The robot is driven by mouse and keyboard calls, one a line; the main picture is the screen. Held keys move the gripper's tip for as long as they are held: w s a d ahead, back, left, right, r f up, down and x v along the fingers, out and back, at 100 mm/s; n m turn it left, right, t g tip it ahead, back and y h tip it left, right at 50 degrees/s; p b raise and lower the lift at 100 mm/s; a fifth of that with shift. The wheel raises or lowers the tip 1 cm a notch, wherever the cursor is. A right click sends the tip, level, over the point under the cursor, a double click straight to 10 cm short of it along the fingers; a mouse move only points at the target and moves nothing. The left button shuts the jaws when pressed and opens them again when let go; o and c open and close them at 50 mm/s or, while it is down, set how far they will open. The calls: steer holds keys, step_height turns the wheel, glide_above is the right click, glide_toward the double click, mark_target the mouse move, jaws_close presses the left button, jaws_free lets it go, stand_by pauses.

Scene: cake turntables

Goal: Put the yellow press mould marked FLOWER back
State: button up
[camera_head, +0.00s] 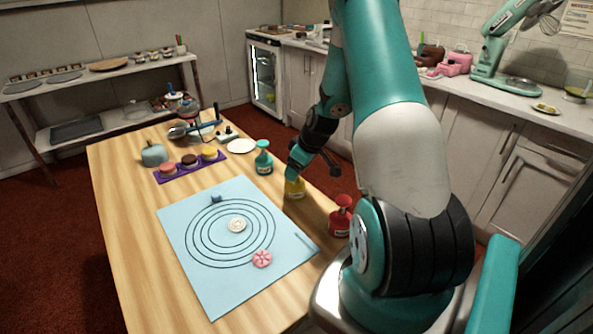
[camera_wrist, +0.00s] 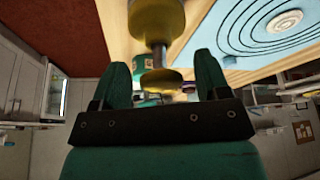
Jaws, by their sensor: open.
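The yellow press mould (camera_head: 295,189) stands on the wooden table, just off the right edge of the blue mat. My gripper (camera_head: 297,168) is right over it and hides its upper part. In the wrist view the mould's yellow body (camera_wrist: 155,18), its thin stem and its yellow knob (camera_wrist: 161,80) show. The knob lies between the two fingers of my open gripper (camera_wrist: 165,75), with a visible gap to each. Its label cannot be read. A green press mould (camera_head: 264,160) stands behind it and a red one (camera_head: 340,217) stands in front to the right.
The blue mat (camera_head: 205,285) with rings carries a pink flower piece (camera_head: 262,259), a cream disc (camera_head: 237,225) and a small blue piece (camera_head: 215,198). A purple tray (camera_head: 177,177) with small cakes and a white plate (camera_head: 241,146) are farther back. The table's left side is clear.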

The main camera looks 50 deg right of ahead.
steer(key=a+v, duration=0.1)
steer(key=v, duration=1)
steer(key=w+a+r+n+g+y, duration=0.1)
steer(key=a+r, duration=0.3)
steer(key=a, duration=0.7)
steer(key=w+a+r+n+y, duration=0.15)
steer(key=a+r, duration=0.25)
steer(key=a, duration=0.7)
steer(key=s+a+r+n+g, duration=0.1)
steer(key=s+a+r, duration=0.1)
steer(key=s+a, duration=0.7)
steer(key=s+a+r+n+g+y, duration=0.1)
steer(key=s+a+r+g, duration=0.1)
steer(key=s+a, duration=0.7)
steer(key=shift+a+r+n+b, duration=0.25)
steer(key=shift+a+n+b, duration=0.15)
steer(key=shift+a, duration=0.2)
steer(key=shift+s, duration=0.15)
